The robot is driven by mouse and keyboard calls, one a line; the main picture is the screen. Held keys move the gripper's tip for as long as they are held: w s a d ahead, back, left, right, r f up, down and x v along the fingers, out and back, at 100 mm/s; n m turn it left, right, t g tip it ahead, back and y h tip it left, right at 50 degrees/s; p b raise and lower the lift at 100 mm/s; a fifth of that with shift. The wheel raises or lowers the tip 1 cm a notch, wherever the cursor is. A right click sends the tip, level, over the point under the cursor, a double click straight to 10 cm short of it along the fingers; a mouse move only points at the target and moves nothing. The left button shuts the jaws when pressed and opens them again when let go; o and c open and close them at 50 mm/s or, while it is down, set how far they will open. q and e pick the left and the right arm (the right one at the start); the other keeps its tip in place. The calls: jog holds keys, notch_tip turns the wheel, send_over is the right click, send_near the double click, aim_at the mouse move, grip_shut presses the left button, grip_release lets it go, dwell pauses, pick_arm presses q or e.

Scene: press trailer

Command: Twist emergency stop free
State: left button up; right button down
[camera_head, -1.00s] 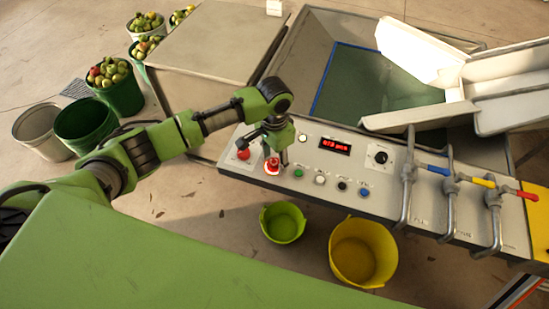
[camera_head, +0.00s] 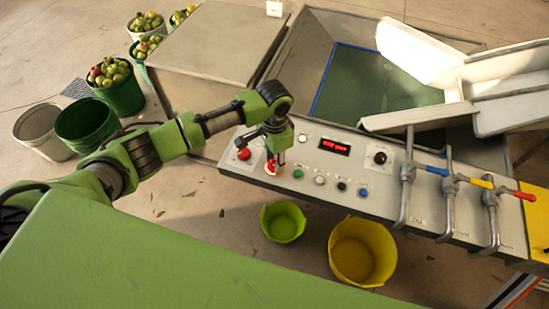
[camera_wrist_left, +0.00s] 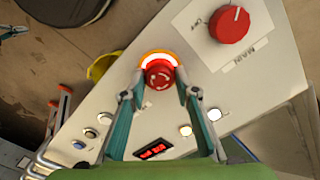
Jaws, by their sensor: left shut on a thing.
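The emergency stop (camera_head: 270,171) is a red mushroom button with a lit ring around its base, near the left end of the grey control panel. In the left wrist view the button (camera_wrist_left: 159,76) shows white twist arrows on its face and a glowing orange-white ring. My left gripper (camera_head: 273,165) points down over it, with one finger on each side of the red head, shut on it. In the head view the fingers partly hide the button. My right gripper is not in view.
Beside the button sit a red MAIN knob (camera_wrist_left: 230,24), a green button (camera_head: 298,173) and several smaller controls. A red display (camera_head: 334,146) is lit. Valve pipes with coloured handles (camera_head: 480,183) rise at the right. Green (camera_head: 283,222) and yellow (camera_head: 362,252) buckets stand on the floor below.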

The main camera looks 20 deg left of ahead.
pick_arm(q)
jog(key=m+p, duration=0.1)
jog(key=m, duration=0.2)
jog(key=shift+r+p, duration=0.15)
jog(key=shift+p, duration=0.25)
jog(key=shift+m+p, duration=0.55)
jog(key=shift+m, duration=1.25)
jog(key=shift+d, duration=0.1)
jog(key=o, duration=1.1)
jog(key=shift+r, duration=0.1)
notch_tip(320, 180, up, 12)
jog(key=shift+f, duration=0.2)
